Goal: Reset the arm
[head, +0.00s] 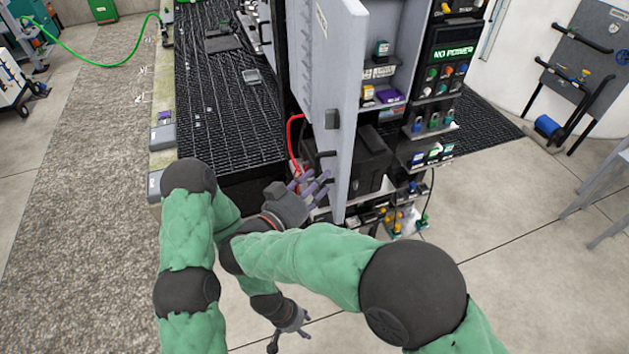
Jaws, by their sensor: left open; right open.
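My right gripper (318,183) is the upper one, with purplish-grey fingers spread open. In the picture it lies against the left side of the open grey cabinet door (340,100), near its lower part; I cannot tell whether it touches. My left gripper (291,331) is the lower one, hanging low over the concrete floor, open, with nothing seen in it. My green-sleeved arms cross in the lower middle and hide part of the floor and the cabinet's base.
The open cabinet has shelves of small boxes, a "NO POWER" panel (452,52), and padlocks (434,122). A red hose (292,140) hangs left of the door. Black grating (225,110) lies behind. A grey board with handles (590,60) stands right.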

